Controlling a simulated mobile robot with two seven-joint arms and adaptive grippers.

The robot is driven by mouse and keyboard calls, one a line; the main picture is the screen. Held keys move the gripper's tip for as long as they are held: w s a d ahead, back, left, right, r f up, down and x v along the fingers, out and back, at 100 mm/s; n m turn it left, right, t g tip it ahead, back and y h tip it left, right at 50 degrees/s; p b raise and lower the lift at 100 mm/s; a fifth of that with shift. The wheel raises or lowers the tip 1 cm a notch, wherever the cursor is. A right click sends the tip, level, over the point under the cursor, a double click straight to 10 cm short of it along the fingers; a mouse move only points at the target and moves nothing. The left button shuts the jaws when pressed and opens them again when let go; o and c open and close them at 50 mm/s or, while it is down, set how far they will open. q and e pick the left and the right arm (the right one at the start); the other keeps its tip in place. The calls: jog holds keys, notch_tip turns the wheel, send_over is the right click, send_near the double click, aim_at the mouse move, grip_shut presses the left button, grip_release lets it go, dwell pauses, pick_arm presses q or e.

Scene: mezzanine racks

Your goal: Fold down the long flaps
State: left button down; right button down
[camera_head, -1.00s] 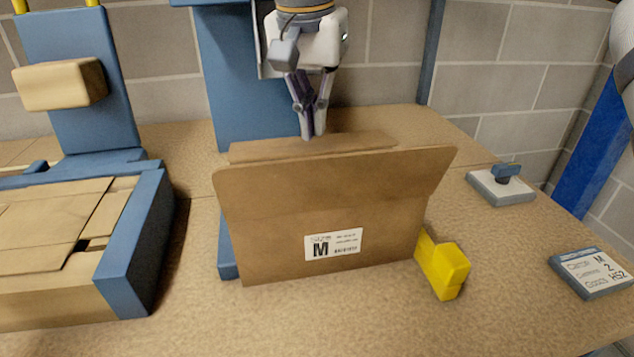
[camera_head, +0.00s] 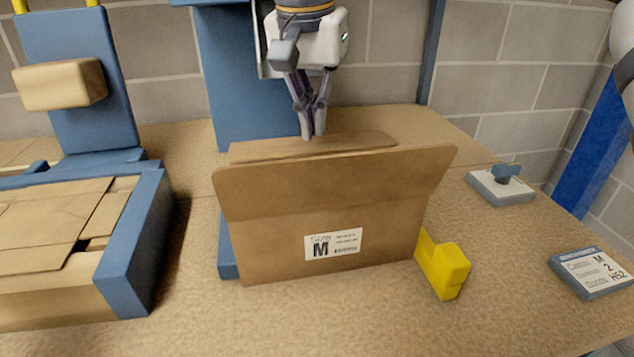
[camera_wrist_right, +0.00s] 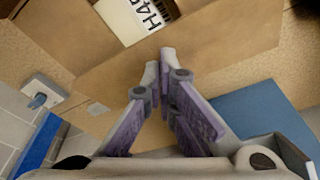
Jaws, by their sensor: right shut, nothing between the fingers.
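A brown cardboard box (camera_head: 290,225) with a white "M" label (camera_head: 333,244) stands on the bench. Its near long flap (camera_head: 335,175) stands up and leans outward. Its far long flap (camera_head: 310,145) shows behind that one, lower and tilted. My right gripper (camera_head: 314,136) is shut and empty, pointing down with its tips at the far flap; I cannot tell if they touch. The right wrist view shows the fingertips (camera_wrist_right: 160,62) close together over the cardboard (camera_wrist_right: 205,50). The box's inside is hidden in the head view. My left gripper is not in view.
A yellow block (camera_head: 443,265) stands by the box's right end. A blue fixture (camera_head: 140,240) holds another box at left. A grey plate with a blue knob (camera_head: 502,185) and a labelled plaque (camera_head: 592,273) lie at right. Bare bench lies in front.

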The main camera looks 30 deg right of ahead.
jog(key=shift+f, duration=0.1)
jog(key=shift+f, duration=0.85)
jog(key=shift+r, duration=2.95)
